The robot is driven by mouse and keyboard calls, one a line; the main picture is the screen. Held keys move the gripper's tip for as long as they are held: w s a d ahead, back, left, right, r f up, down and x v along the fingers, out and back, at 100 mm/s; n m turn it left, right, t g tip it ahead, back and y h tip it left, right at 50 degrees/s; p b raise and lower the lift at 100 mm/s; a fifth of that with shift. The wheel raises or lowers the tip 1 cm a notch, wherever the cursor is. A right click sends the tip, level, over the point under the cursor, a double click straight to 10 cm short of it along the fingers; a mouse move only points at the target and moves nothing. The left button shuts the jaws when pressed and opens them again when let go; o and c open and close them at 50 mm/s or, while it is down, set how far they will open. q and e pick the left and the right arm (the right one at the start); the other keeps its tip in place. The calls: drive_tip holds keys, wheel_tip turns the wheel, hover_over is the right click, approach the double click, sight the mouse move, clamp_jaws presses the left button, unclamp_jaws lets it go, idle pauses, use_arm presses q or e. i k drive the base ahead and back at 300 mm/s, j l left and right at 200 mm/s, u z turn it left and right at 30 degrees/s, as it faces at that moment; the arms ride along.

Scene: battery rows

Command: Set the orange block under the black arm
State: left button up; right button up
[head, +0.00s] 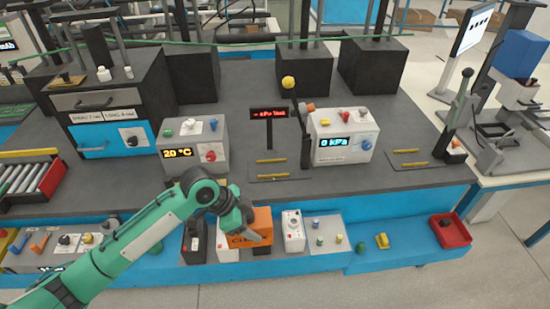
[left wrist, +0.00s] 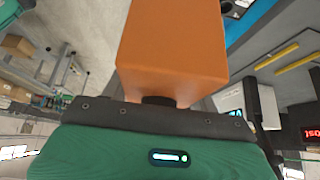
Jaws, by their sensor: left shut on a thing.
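The orange block (head: 262,219) is in my left gripper (head: 246,232), low in front of the bench's blue front edge. It fills the upper middle of the left wrist view (left wrist: 172,45), with the jaws largely hidden beneath it. A second dark lever arm (head: 457,110) stands at the right, beside a similar plate (head: 410,166). The block is apart from both arms. My right gripper is out of view.
A grey box reading "0 kPa" (head: 342,136) stands right of the middle arm, and a red display (head: 268,114) behind its plate. A "20 °C" box (head: 193,144) is on the left. The lower blue shelf holds small parts and a red tray (head: 450,231).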

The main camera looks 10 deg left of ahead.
sight(273, 170)
drive_tip(key=i, duration=1.15)
